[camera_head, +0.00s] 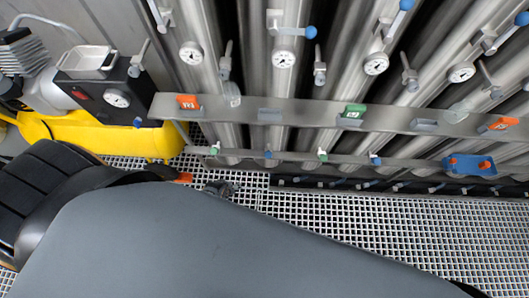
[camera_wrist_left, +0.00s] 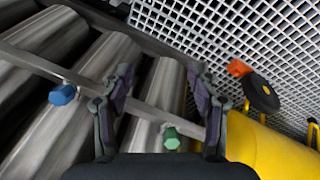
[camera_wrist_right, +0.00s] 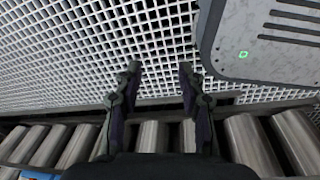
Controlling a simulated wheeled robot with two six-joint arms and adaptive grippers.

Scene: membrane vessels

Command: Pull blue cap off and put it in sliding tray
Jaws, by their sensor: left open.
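Small blue caps (camera_head: 268,154) and green caps (camera_head: 214,150) sit along the low pipe rail in front of the steel vessels. The left gripper is open and empty. My right gripper (camera_wrist_right: 159,68) is open and empty above the floor grating. A shallow metal tray (camera_head: 88,60) sits on the black box at upper left; I cannot tell whether it is the sliding tray.
A steel shelf (camera_head: 300,112) with orange and green tags crosses the vessels. A blue plate (camera_head: 467,165) with orange parts is at the right end. A yellow machine (camera_head: 110,137) stands at left. Valves and gauges fill the top. Floor grating (camera_head: 400,215) is open in front. My grey arm hides much.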

